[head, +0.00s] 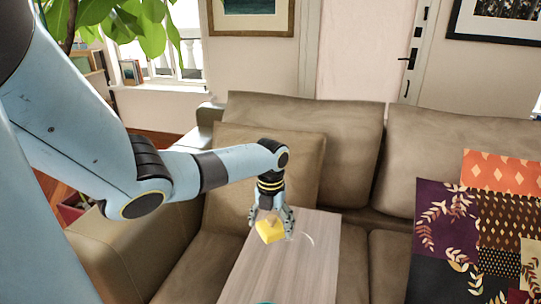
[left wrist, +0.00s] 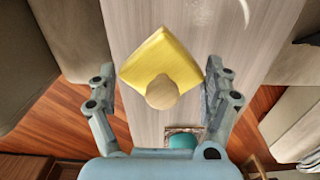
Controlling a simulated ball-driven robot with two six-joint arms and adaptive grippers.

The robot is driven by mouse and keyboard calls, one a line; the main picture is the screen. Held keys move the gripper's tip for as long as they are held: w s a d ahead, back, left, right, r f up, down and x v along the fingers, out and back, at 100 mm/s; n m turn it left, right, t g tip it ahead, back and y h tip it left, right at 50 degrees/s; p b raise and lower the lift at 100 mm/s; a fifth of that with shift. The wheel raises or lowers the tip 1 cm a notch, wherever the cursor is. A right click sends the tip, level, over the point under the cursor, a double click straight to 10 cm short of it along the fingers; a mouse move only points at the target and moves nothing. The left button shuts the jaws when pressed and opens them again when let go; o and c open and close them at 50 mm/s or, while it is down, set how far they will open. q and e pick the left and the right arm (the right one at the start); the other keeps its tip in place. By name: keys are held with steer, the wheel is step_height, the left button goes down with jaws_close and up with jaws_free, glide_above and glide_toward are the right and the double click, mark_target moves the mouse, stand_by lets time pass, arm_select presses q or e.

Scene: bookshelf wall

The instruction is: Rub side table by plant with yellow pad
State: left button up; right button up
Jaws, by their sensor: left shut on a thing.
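The yellow pad (head: 269,232) has a round tan knob and also shows in the left wrist view (left wrist: 160,62). My left gripper (head: 271,217) is shut on it and holds it over the far left part of the side table (head: 285,272). The table has a pale grey wood-grain top, which also shows under the pad in the left wrist view (left wrist: 205,30). A white curved mark (head: 308,239) lies on the top, just right of the pad. I cannot tell whether the pad touches the surface. The plant (head: 130,20) has large green leaves at the upper left. My right gripper is not in view.
A brown sofa (head: 310,130) stands behind and around the table, with a loose cushion (head: 225,200) by my forearm. A patterned patchwork blanket (head: 480,235) lies on the sofa at the right. A window sill (head: 160,89) is at the back left.

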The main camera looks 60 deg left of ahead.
mark_target(271, 217)
arm_select(q)
steer(key=shift+r, duration=0.35)
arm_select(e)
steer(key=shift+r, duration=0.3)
arm_select(q)
steer(key=shift+r, duration=0.1)
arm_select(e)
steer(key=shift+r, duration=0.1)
arm_select(q)
step_height(271, 217, up, 3)
steer(key=p, duration=0.3)
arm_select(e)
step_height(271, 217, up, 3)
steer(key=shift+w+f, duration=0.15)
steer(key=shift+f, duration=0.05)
